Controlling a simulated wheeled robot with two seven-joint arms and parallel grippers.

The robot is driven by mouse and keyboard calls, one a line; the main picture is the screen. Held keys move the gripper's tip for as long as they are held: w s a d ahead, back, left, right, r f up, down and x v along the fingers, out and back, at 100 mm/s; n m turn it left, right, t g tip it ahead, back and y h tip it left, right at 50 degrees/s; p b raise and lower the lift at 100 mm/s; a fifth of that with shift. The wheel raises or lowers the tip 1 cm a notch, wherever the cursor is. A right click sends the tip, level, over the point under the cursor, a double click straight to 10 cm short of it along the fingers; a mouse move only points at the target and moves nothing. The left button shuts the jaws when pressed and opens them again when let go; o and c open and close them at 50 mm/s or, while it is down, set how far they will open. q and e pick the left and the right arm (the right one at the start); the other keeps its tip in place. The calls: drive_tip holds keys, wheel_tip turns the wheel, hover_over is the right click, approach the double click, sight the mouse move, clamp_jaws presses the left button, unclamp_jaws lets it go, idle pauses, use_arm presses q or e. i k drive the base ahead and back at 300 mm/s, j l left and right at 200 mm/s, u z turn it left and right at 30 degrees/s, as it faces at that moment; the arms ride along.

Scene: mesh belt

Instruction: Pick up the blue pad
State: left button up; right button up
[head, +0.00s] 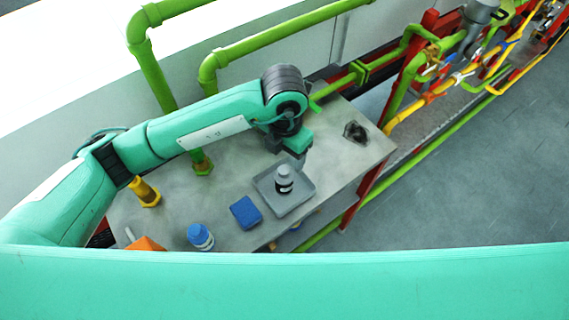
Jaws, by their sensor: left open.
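The blue pad (246,212) lies flat on the grey table, just left of a grey tray. My left arm reaches in from the left, and its gripper (300,161) hangs over the far side of the tray, up and to the right of the pad. The gripper is open and apart from the pad. Its fingertips are small and partly hidden by the wrist. My right gripper does not show.
A blue-and-white bottle (201,237), an orange object (147,244) and a yellow fitting (146,193) stand to the left. Green pipes (150,65) rise behind. The table's right part is mostly clear.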

sight(244, 211)
drive_tip(key=k+l, duration=0.8)
drive_tip(key=l, duration=0.1)
